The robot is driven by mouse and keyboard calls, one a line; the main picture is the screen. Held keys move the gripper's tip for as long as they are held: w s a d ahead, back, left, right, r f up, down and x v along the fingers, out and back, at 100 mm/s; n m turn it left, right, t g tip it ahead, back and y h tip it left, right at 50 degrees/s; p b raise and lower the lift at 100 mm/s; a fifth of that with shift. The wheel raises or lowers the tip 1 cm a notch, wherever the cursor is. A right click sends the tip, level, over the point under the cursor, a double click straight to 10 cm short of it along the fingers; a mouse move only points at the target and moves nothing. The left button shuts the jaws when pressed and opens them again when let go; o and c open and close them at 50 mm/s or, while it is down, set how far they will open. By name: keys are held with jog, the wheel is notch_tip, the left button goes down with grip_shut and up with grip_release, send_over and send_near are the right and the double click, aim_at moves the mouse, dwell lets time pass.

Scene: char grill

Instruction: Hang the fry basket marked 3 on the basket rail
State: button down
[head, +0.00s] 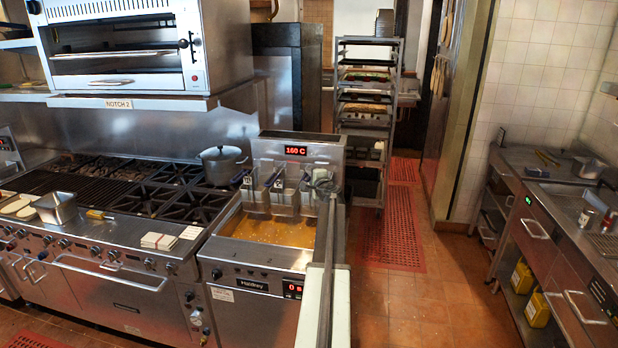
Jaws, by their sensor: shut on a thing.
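The deep fryer (260,280) stands at the center, its display reading 160 C, with golden oil (268,230) in its vat. A wire fry basket (256,200) with a blue handle hangs at the left of the fryer's back panel. Another blue-handled basket (284,203) hangs beside it. Both have small white tags whose marks are too small to read surely. My gripper (321,182) is at the fryer's back right, shut on what seems a third basket (309,204). That basket's mark cannot be seen. The basket rail is mostly hidden behind the baskets and handles.
A tray rack (366,100) is behind. A counter (560,200) lines the right. The floor between, with a red mat (392,225), is clear.

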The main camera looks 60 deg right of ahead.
jog(key=c, duration=1.4)
grip_release()
jog(key=p+v, duration=0.1)
jog(key=v, duration=0.7)
jog(key=shift+w, duration=0.1)
